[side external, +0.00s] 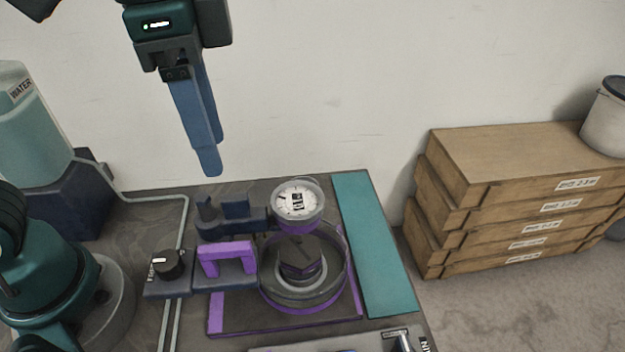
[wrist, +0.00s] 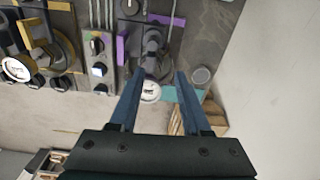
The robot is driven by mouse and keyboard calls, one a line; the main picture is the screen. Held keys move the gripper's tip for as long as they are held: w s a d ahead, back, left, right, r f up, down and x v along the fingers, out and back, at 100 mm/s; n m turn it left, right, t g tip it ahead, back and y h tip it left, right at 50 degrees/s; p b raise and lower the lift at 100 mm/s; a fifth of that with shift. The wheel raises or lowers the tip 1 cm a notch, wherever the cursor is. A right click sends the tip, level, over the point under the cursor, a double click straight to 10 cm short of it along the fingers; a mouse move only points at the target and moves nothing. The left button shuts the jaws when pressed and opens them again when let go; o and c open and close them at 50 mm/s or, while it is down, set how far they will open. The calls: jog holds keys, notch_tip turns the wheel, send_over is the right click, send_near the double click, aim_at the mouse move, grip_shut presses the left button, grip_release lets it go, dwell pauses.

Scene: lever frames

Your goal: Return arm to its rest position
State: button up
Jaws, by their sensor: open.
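My gripper (side external: 212,160) hangs in the air above the back of the bench in the side external view, pointing down, well clear of everything on it. In the wrist view my gripper (wrist: 155,82) shows two blue fingers spread apart with nothing between them. Below it on the bench is a round purple-rimmed fixture (side external: 335,292) with a dark block inside. A white dial gauge (side external: 298,200) stands at its back edge, and a purple bracket (side external: 228,256) is to its left.
A black knob (side external: 168,264) is left of the bracket. A water tank (side external: 30,125) stands at the left. Stacked wooden boxes (side external: 520,200) and a white bucket (side external: 606,120) are at the right. A teal strip (side external: 375,245) on the bench is bare. The air around my gripper is free.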

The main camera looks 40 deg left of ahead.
jog(key=s+a+f+n+t, duration=0.4)
jog(key=a+f+n, duration=0.2)
jog(key=a+n, duration=0.2)
jog(key=shift+a+t, duration=0.3)
jog(key=shift+a, duration=0.3)
jog(key=shift+f, duration=0.45)
jog(key=shift+c, duration=0.2)
notch_tip(320, 180, up, 5)
jog(key=m+g, duration=0.5)
jog(key=m, duration=0.4)
send_over(223, 247)
jog(key=shift+w+r, duration=0.1)
jog(key=shift+f, duration=2.55)
